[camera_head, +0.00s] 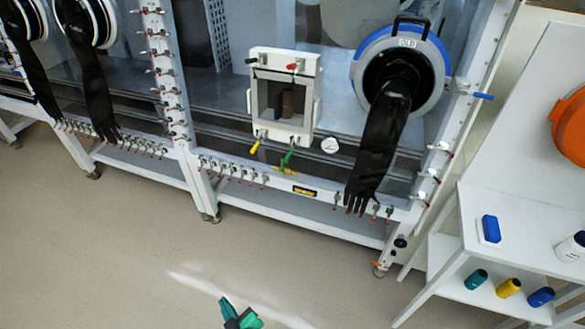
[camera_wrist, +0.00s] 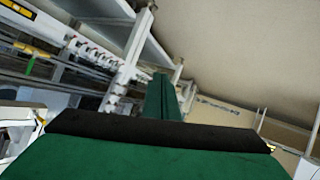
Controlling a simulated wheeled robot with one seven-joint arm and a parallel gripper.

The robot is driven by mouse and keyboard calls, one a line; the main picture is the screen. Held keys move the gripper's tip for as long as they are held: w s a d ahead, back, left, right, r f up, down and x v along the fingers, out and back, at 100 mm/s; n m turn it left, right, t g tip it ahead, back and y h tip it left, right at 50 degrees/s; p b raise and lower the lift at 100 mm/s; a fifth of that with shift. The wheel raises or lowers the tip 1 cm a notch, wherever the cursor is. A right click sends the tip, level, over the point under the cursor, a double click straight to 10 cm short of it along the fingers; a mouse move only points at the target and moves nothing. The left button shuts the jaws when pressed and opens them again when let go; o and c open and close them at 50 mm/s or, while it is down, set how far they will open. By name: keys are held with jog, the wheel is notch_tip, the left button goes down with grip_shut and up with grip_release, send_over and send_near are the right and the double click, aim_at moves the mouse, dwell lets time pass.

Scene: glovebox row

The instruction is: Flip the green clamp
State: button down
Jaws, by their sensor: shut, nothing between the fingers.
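The green clamp (camera_head: 287,158) is a small lever at the lower edge of a white square box frame on the glovebox front, right of a yellow clamp (camera_head: 254,147). It hangs tilted, its lower end toward the left. My gripper (camera_head: 226,306) is at the bottom edge of the head view, over the floor and well short of the clamp. In the wrist view its green fingers (camera_wrist: 163,97) are together and empty.
The box frame (camera_head: 309,90) also carries a red clamp (camera_head: 294,67) and a black one. A black glove (camera_head: 379,140) hangs from a blue-ringed port to its right. A white shelf (camera_head: 490,280) with bottles stands at right. The floor before the glovebox is clear.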

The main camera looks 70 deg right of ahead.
aim_at(290, 154)
jog(key=s+a+r+n+t+y, duration=0.15)
jog(key=s+a, duration=0.25)
jog(key=a, duration=0.4)
jog(key=s+a+r+n+t+y, duration=0.1)
jog(key=s+a+r+t+y, duration=0.15)
jog(key=s+a, duration=0.35)
jog(key=s+a+r+n+t+y, duration=0.1)
jog(key=s+a+r+y, duration=0.2)
jog(key=s+a+r, duration=0.8)
jog(key=w+d+m+t+h, duration=0.1)
jog(key=w+d+m+h, duration=0.45)
jog(key=d, duration=0.75)
jog(key=w+d+m+t+h, duration=0.1)
jog(key=w+d+m+h, duration=0.2)
jog(key=w+d+m, duration=0.85)
jog(key=s+d+r+m+g+h, duration=0.15)
jog(key=d+m+g+h, duration=0.25)
jog(key=d+m, duration=0.55)
jog(key=s+d+m+g+h, duration=0.35)
jog(key=d+m, duration=0.25)
jog(key=d, duration=0.7)
jog(key=s+d+r+m+g+h, duration=0.15)
jog(key=d+m+g+h, duration=0.45)
jog(key=d, duration=0.6)
jog(key=w+d+r+t+y, duration=0.1)
jog(key=w+d+r, duration=0.3)
jog(key=d, duration=0.4)
jog(key=shift+w+r+m, duration=0.4)
